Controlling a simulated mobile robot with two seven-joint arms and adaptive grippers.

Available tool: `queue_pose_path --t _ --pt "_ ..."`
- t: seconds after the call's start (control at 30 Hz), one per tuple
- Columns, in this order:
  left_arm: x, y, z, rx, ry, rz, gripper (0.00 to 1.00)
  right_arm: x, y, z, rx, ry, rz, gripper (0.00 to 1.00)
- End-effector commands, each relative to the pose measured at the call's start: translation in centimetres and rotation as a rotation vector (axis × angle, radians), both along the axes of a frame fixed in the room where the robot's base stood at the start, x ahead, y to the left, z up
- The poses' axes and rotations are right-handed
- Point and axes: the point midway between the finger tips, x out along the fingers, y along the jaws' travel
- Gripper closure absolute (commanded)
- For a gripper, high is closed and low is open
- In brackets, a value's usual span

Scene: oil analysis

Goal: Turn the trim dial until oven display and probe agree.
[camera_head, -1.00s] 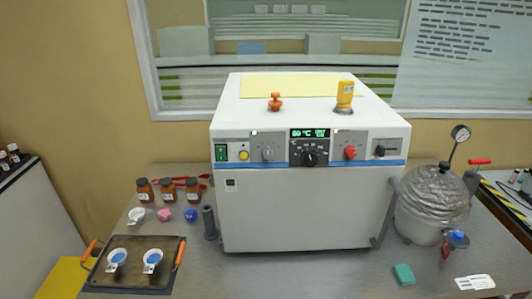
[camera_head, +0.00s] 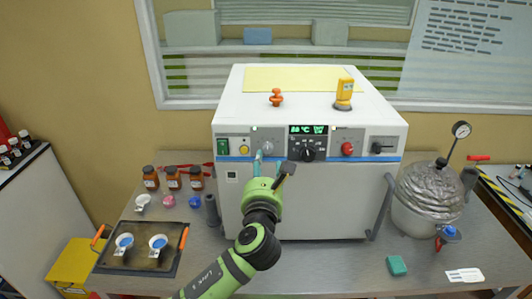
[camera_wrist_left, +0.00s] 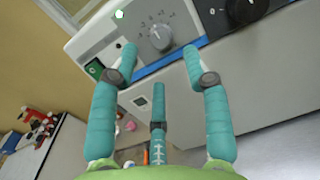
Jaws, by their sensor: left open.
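The white oven (camera_head: 300,200) stands on the bench with its control panel facing me. Its lit green display (camera_head: 308,129) shows a °C reading, too small to read surely. A grey pointer dial with a numbered scale (camera_wrist_left: 160,37), likely the trim dial, sits left of the display. The yellow probe unit (camera_head: 344,92) stands on the oven top; its reading is not legible. My left gripper (camera_wrist_left: 160,52) is open and empty just in front of the grey dial, its fingers to either side and apart from it. My right gripper is out of view.
The panel also has a black knob (camera_head: 308,149) and a red knob (camera_head: 347,148). An orange-knobbed part (camera_head: 276,97) stands on top. Brown bottles (camera_head: 173,178) and a dark tray (camera_head: 110,262) are at left; a foil-wrapped vessel (camera_head: 428,190) is at right.

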Motion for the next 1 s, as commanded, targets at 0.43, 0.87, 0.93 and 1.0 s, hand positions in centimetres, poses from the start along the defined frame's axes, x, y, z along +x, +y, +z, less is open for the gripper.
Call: queue_pose_path --t 0.43,0.87,0.93,1.0 --pt "4.9 -0.3 0.1 -0.004 0.002 0.0 0.52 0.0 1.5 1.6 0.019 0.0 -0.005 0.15" --pt "5.2 -0.3 0.0 -0.005 0.002 -0.001 0.92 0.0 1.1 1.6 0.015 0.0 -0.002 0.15" --pt "5.2 -0.3 0.0 -0.005 0.002 -0.001 1.0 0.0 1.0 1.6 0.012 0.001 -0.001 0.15" --pt "5.2 -0.3 -0.1 -0.005 0.003 -0.002 1.0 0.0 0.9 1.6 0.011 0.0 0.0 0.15"
